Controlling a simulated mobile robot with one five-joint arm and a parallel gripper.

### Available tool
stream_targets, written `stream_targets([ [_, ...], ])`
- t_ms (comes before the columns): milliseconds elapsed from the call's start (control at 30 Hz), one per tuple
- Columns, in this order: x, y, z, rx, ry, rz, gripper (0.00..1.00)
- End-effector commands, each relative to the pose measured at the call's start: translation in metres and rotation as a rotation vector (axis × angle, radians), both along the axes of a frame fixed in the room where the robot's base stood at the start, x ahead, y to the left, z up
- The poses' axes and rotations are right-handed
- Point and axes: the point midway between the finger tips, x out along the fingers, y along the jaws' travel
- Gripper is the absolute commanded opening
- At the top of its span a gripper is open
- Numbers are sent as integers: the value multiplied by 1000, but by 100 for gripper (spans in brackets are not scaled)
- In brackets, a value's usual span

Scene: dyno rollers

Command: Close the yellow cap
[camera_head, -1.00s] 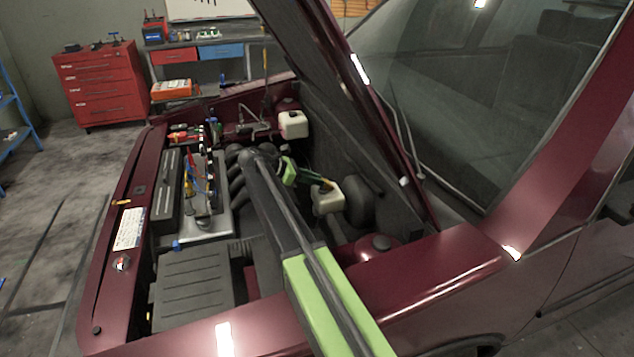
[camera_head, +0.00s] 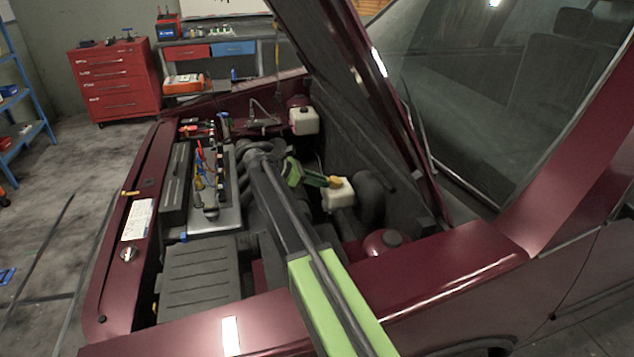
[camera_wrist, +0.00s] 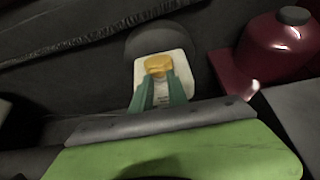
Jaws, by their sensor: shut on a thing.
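The yellow cap (camera_head: 335,181) sits at the top of a white reservoir (camera_head: 338,197) in the engine bay. In the wrist view the cap (camera_wrist: 158,65) lies at the ends of my green fingers, above the white reservoir (camera_wrist: 180,66). My gripper (camera_head: 328,182) reaches in from the left with its fingertips at the cap; in the wrist view my gripper (camera_wrist: 160,80) is shut on the cap. The cap looks roughly level on the reservoir. Whether it is seated on the neck is hidden by the fingers.
The raised hood (camera_head: 345,80) slopes close behind the reservoir. A dark red domed part with a black cap (camera_head: 388,242) is to the right of my arm. Another white container (camera_head: 304,121) stands farther back. The engine and battery cover (camera_head: 198,272) fill the left side.

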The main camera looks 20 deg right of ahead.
Motion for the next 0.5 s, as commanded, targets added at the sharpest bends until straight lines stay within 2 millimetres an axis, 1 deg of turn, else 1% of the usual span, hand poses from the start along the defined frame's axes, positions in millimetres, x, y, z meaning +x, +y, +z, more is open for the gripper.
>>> stream_targets([
  [167,-2,0,-1,5,2,-4,0],
  [200,-2,0,-1,5,2,-4,21],
  [300,-2,0,-1,4,2,-4,34],
  [367,-1,0,-1,3,1,-3,42],
  [500,-1,0,0,2,1,-2,42],
])
